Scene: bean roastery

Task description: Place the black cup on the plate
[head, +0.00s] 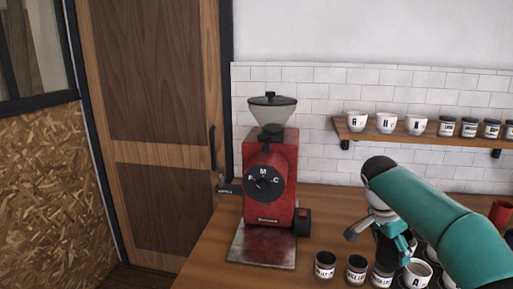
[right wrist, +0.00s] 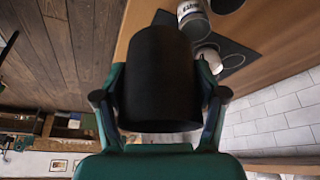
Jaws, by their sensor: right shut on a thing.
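A black cup (right wrist: 160,75) fills the middle of the right wrist view, between the two fingers of my right gripper (right wrist: 163,98). The gripper is shut on it. In the head view my right gripper (head: 385,235) hangs below the teal arm, over the right part of the counter; I cannot clearly make out the held cup there. I cannot pick out the plate with certainty; dark flat squares (right wrist: 233,52) lie beyond the cup in the wrist view. My left gripper is not in view.
A red grinder (head: 270,185) stands on the wooden counter (head: 205,262). Black labelled cups (head: 325,266) and a white cup (head: 418,273) stand near the front, close to my gripper. A wall shelf (head: 350,133) holds several cups and jars.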

